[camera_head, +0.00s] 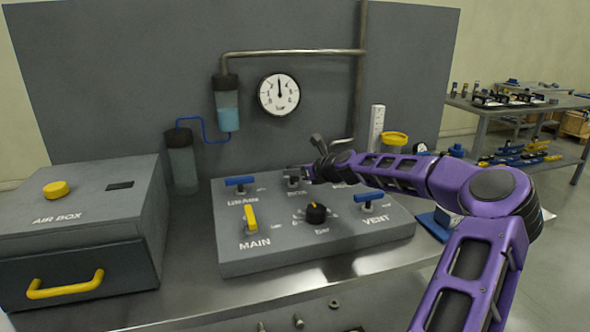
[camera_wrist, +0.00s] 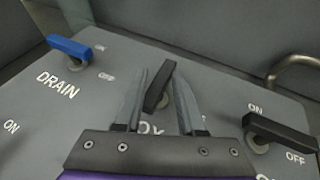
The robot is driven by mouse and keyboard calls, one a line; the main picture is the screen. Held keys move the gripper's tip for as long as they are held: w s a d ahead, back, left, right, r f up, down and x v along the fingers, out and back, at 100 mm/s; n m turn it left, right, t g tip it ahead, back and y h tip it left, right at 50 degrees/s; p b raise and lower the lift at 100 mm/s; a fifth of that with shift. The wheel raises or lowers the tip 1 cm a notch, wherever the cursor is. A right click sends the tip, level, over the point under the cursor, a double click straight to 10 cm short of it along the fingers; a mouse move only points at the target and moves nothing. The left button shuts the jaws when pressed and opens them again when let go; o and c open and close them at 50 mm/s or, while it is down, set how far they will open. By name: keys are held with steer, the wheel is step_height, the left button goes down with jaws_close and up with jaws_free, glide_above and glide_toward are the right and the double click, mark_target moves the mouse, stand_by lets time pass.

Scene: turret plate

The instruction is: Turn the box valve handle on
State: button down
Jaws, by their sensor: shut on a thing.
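The box valve handle (camera_wrist: 157,88) is a black lever on the grey valve panel (camera_wrist: 50,125), above a mostly hidden label. In the wrist view it points up and slightly right, between my fingers. My gripper (camera_wrist: 162,84) is shut on it, with one finger on each side. In the head view my gripper (camera_head: 301,173) is at the back middle of the panel and largely hides the handle.
The blue DRAIN handle (camera_wrist: 75,48) is left of my gripper and another black handle (camera_wrist: 280,132) is right. The yellow MAIN handle (camera_head: 250,218), black knob (camera_head: 316,212) and blue VENT handle (camera_head: 369,197) are nearer the front. The gauge (camera_head: 279,95) hangs behind.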

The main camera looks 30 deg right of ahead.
steer(key=shift+s+f, duration=0.15)
steer(key=shift+f, duration=0.3)
steer(key=shift+c, duration=2.4)
jaws_free()
steer(key=shift+r, duration=0.15)
steer(key=shift+s+d+r, duration=0.1)
steer(key=shift+r, duration=0.05)
steer(key=p+v, duration=0.1)
steer(key=v, duration=1.5)
steer(key=shift+s+d+r+p, duration=0.15)
steer(key=shift+s+p, duration=0.2)
